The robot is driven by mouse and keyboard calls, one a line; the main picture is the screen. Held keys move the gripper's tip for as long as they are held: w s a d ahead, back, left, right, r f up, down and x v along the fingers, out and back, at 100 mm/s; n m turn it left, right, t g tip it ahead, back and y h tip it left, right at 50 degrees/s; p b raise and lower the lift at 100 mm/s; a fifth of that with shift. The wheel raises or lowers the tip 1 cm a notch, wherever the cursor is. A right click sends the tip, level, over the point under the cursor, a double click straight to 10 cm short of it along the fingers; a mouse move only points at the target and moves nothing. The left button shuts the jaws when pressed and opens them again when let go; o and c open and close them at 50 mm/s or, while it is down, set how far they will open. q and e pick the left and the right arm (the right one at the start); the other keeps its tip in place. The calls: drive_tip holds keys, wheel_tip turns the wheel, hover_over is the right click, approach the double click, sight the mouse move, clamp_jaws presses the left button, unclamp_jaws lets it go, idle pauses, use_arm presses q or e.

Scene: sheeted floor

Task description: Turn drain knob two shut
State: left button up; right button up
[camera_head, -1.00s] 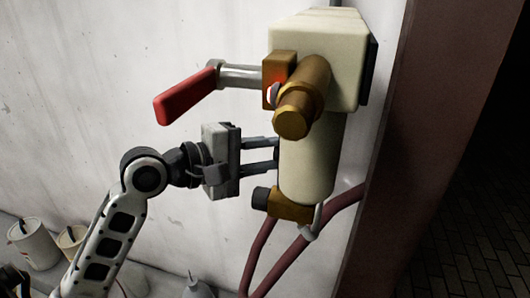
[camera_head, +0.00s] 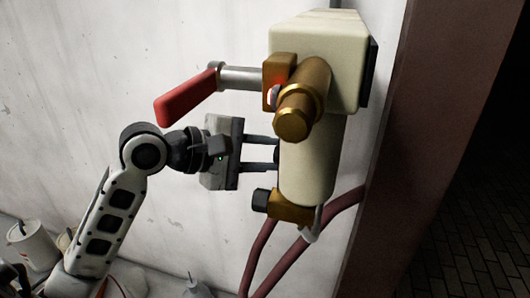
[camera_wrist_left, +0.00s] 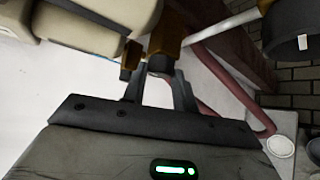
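A cream valve body (camera_head: 309,165) with brass fittings hangs on the wall at the upper middle of the head view. A small black knob (camera_head: 260,200) sits on the lower brass fitting (camera_head: 290,207). It also shows in the left wrist view (camera_wrist_left: 131,55), just beyond my fingers. A dark part, partly hidden, shows at the cylinder's left side near my fingertips. My left gripper (camera_head: 277,153) points right at the cylinder, above the black knob, with two parted fingers. I cannot tell whether the fingertips touch the cylinder. My right gripper is not in view.
A red lever handle (camera_head: 187,97) on a metal stem stands out above my left gripper. Dark red hoses (camera_head: 287,262) run below the valve. A brown post (camera_head: 425,150) stands at right. Several cans stand at lower left.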

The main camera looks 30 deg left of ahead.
use_arm(q)
drive_tip(key=o, duration=0.4)
drive_tip(key=b+v, duration=0.1)
drive_tip(key=v, duration=1.5)
drive_tip(key=shift+r+b, duration=0.1)
drive_tip(key=shift+b, duration=0.2)
drive_tip(key=shift+w, duration=0.1)
